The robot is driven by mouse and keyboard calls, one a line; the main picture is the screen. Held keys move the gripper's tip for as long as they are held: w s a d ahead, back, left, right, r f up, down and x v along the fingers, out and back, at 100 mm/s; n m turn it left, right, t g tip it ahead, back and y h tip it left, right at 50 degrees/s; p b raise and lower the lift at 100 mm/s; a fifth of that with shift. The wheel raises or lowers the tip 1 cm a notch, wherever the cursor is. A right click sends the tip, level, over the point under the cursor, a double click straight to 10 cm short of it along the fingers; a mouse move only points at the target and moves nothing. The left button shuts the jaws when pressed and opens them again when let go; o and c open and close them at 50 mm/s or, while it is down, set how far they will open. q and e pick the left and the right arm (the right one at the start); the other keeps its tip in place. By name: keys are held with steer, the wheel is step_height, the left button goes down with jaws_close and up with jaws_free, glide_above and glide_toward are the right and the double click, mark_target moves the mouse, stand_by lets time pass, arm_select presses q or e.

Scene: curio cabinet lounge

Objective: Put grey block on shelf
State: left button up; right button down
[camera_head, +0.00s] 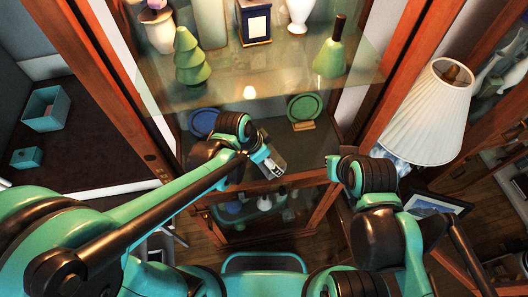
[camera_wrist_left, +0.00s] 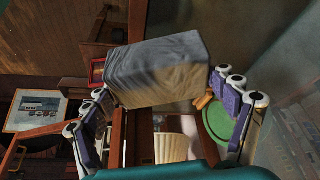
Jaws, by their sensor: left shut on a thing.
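The grey block (camera_wrist_left: 155,70) is a smooth box with slightly streaked faces, seen in the left wrist view. My left gripper (camera_wrist_left: 161,86) is shut on it, with one finger at each end. In the head view my left gripper (camera_head: 272,163) is at the front of the open cabinet, low in front of the plates; the block is too small there to tell apart. An upper glass shelf (camera_head: 270,83) holds several ornaments. Below it, a blue plate (camera_head: 203,122) and a green plate (camera_head: 304,107) stand on a lower level. My right arm is at the right; its fingers do not show.
A lamp with a white pleated shade (camera_head: 428,112) stands right of the cabinet. A green bottle (camera_head: 331,58) and a green tree figure (camera_head: 191,58) stand on the upper shelf. Wooden door frames (camera_head: 122,88) edge the opening. Room shows between the two plates.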

arm_select(q)
steer(key=w, duration=0.2)
steer(key=w+f, duration=0.1)
steer(key=w, duration=0.1)
steer(key=w+a+f+b, duration=0.1)
steer(key=w, duration=0.1)
steer(key=shift+a+f, duration=0.1)
steer(key=shift+f, duration=0.1)
steer(key=shift+s+f, duration=0.1)
steer(key=shift+f, duration=0.35)
step_height(320, 180, down, 4)
steer(key=shift+r+b, duration=0.25)
steer(key=shift+b, duration=0.55)
steer(key=shift+w+f, duration=0.1)
steer(key=shift+w, duration=0.15)
steer(key=shift+s, duration=0.1)
